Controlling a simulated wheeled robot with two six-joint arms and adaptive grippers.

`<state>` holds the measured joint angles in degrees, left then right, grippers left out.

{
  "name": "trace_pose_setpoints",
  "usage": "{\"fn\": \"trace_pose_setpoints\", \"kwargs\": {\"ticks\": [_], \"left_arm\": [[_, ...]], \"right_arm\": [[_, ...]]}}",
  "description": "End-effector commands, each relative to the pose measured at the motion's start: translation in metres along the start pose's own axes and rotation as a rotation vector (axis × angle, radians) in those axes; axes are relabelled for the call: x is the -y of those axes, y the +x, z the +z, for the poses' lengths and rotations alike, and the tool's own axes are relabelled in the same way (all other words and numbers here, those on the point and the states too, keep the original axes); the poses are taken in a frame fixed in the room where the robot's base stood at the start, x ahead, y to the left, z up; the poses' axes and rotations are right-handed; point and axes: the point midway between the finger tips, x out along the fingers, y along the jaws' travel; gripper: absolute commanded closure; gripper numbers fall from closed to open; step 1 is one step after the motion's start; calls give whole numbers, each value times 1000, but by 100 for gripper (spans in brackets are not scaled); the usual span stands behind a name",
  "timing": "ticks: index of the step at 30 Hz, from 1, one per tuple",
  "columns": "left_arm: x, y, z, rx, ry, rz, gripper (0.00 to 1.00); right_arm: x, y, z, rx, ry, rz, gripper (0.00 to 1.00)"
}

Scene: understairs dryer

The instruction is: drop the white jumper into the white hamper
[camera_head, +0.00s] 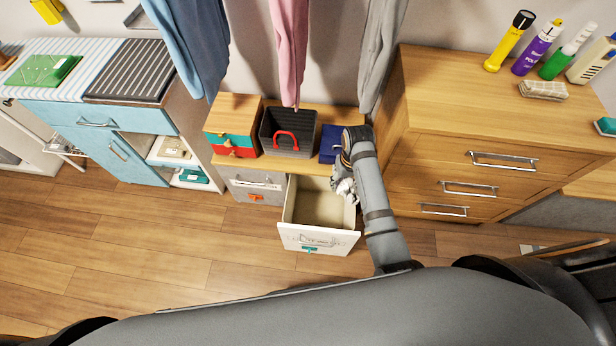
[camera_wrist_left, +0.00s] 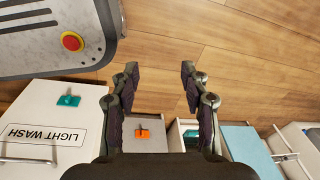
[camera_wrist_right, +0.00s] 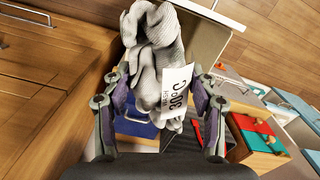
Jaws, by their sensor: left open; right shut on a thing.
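The white hamper (camera_head: 318,240) is a pulled-out bin with a white front and a teal tag, open at the top. Its LIGHT WASH label shows in the left wrist view (camera_wrist_left: 40,134). The white jumper (camera_wrist_right: 155,40) is a crumpled pale knit bundle with a 30°C care tag. My right gripper (camera_wrist_right: 160,88) is shut on it; in the head view the jumper (camera_head: 345,188) is at the right side of the hamper's opening, partly hidden by my arm. I cannot tell its exact height. My left gripper (camera_wrist_left: 159,72) is open and empty over the floor, outside the head view.
A closed grey hamper (camera_head: 252,192) with an orange tag is beside the white one. A wooden drawer unit (camera_head: 440,150) is close to my right arm. Garments hang behind.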

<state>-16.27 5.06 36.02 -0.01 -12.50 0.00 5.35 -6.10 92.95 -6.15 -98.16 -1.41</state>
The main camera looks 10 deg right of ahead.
Motion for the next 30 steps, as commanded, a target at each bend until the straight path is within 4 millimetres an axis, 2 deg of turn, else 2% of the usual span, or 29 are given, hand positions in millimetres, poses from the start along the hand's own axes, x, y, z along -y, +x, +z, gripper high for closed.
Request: {"fn": "trace_pose_setpoints", "kwargs": {"ticks": [3,5,9,13,17,23,26,30], "left_arm": [[-4,30,-11,-20,-2,1,37],[-8,50,-6,-16,-3,5,37],[-22,97,34,32,-5,16,37],[-26,127,61,67,-4,18,37],[-24,138,56,57,-3,14,37],[-19,140,22,6,-3,8,37],[-19,150,22,8,-3,8,37],[-18,172,23,18,-1,4,37]], "right_arm": [[4,40,-8,5,-140,-1,78],[8,68,-17,6,-273,-2,78],[19,136,-38,5,-655,-2,78],[30,182,-53,1,-975,-3,78],[35,201,-60,0,-1154,-2,78],[36,203,-61,1,-1200,-2,78],[36,213,-61,1,-1199,-2,78],[36,236,-61,0,-1198,-1,78]]}}
